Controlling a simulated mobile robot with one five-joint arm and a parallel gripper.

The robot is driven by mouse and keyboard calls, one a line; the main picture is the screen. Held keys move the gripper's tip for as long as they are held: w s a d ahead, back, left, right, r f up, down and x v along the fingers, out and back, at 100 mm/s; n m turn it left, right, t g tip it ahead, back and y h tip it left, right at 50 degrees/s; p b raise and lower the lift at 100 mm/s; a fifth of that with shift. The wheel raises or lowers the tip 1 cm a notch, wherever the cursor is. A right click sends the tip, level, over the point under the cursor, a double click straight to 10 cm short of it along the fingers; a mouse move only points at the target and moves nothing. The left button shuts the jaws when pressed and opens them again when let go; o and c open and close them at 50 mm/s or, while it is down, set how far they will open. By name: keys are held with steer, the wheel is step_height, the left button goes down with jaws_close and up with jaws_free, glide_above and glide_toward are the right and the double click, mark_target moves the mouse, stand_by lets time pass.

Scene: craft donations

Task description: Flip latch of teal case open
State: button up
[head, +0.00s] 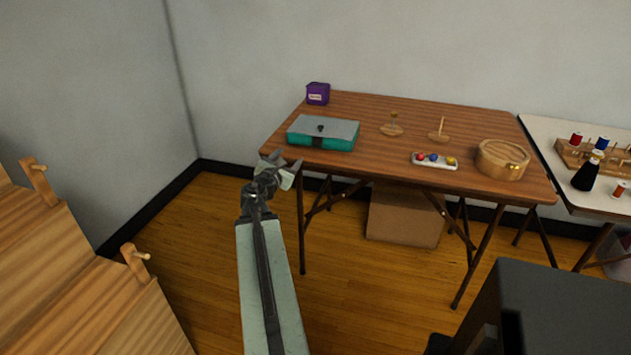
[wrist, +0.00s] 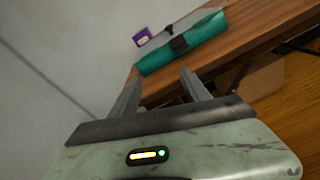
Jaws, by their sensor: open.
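The teal case (head: 340,139) sits on the left part of the wooden table, near its front edge. Its lid is grey and looks closed, with a small dark handle on top. A dark latch (head: 318,142) is on its front face. In the wrist view the case (wrist: 205,53) lies beyond the fingertips, with the dark latch (wrist: 179,44) on its near side. My gripper (head: 283,162) is open and empty, in front of and left of the case, apart from it. In the wrist view the open fingers (wrist: 160,88) point towards the case.
A purple box (head: 318,93) stands behind the case. Two small wooden stands, a white tray (head: 434,161) with coloured balls and a round wooden box (head: 502,160) are to the right. A white table (head: 548,132) with spools stands further right. Wooden furniture (head: 75,270) is at left.

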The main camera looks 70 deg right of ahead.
mark_target(314, 154)
steer(key=s+d+n, duration=0.1)
steer(key=s+d+f+n+b, duration=0.1)
steer(key=s, duration=0.1)
steer(key=s+d+f+n, duration=0.1)
steer(key=shift+s+h, duration=0.4)
steer(key=shift+s+d+r+n, duration=0.15)
steer(key=shift+s+r+n, duration=0.15)
steer(key=shift+n, duration=0.1)
steer(key=d, duration=0.7)
steer(key=shift+w+d, duration=0.35)
steer(key=shift+d, duration=0.05)
